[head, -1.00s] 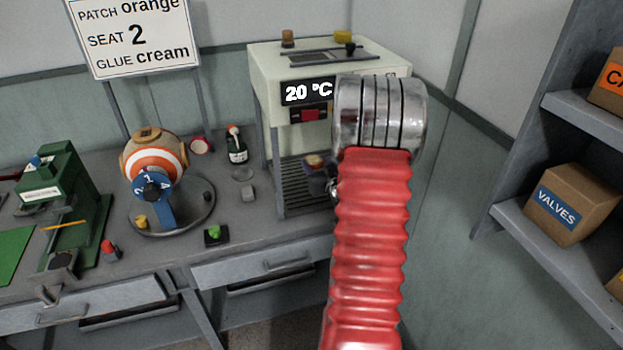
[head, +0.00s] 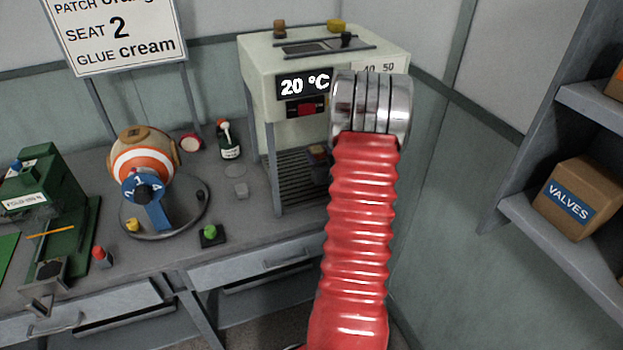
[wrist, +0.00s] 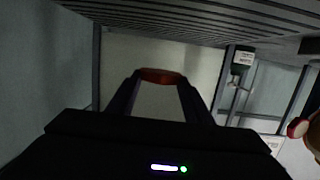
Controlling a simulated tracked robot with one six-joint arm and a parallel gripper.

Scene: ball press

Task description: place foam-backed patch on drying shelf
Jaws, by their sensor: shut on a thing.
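The foam-backed patch (wrist: 160,75) shows in the wrist view as a reddish-brown rounded piece between the fingertips. My gripper (wrist: 160,80) is shut on it. The slatted drying shelf (head: 288,190) is in the lower opening of the cream machine (head: 262,95). The slats also cross the top of the wrist view (wrist: 190,18), where the scene looks upside down. In the head view my red arm hides most of my gripper; a small brown and dark part shows at the shelf opening. I cannot tell whether the patch touches the slats.
A grey post of the machine (head: 272,165) stands left of the opening. A dark bottle (head: 228,140) is left of it. A striped ball (head: 145,160) sits on a round stand. A green press (head: 45,215) is far left. Wall shelves with a VALVES box (head: 575,200) are right.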

